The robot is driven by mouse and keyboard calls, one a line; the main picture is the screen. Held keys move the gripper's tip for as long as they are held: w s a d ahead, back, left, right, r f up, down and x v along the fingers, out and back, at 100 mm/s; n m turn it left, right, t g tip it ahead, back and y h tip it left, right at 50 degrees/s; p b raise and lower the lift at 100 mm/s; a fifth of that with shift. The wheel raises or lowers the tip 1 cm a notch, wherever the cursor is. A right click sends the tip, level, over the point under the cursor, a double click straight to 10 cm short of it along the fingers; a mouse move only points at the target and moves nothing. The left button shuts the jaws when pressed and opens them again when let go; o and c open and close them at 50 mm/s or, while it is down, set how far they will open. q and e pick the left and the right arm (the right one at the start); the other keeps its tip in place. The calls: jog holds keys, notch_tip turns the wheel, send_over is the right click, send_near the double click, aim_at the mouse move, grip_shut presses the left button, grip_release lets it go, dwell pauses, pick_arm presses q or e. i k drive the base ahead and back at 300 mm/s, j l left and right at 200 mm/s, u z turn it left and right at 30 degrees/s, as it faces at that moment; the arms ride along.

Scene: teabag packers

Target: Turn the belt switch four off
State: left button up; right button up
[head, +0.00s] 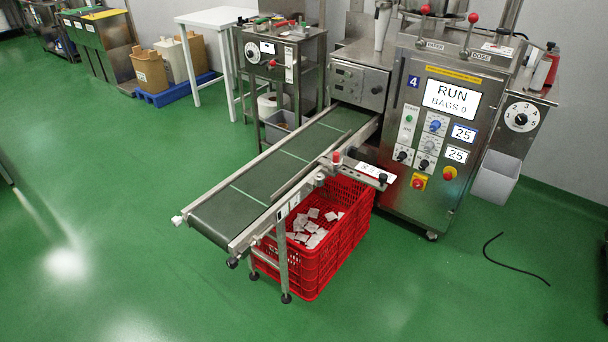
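The packing machine marked 4 (432,120) stands at the right; its screen (452,98) reads RUN, BAGS 0. Its front panel has a green START button (409,119), a blue knob (435,125), black knobs, a yellow-backed red button (419,182) and a red-and-yellow knob (449,173). A green conveyor belt (270,175) runs from the machine toward the lower left. Neither gripper is in view.
A red crate (335,248) with several white teabags stands under the belt's right side. A black cable (515,262) lies on the floor at right. A white table (215,20) and another machine (280,55) stand behind. The green floor in front and at left is clear.

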aim_at(352, 152)
jog(key=i+l, duration=0.2)
jog(key=l, duration=0.3)
jog(key=i+l, duration=0.15)
jog(key=l, duration=0.3)
jog(key=i+l, duration=0.2)
jog(key=l, duration=0.3)
jog(key=i+l, duration=0.15)
jog(key=l, duration=0.35)
jog(key=i+l, duration=0.2)
jog(key=l, duration=0.25)
jog(key=i+l, duration=0.2)
jog(key=l, duration=0.3)
jog(key=i+l, duration=0.15)
jog(key=l, duration=0.35)
jog(key=i+l+u, duration=0.1)
jog(key=l, duration=0.35)
jog(key=i, duration=0.1)
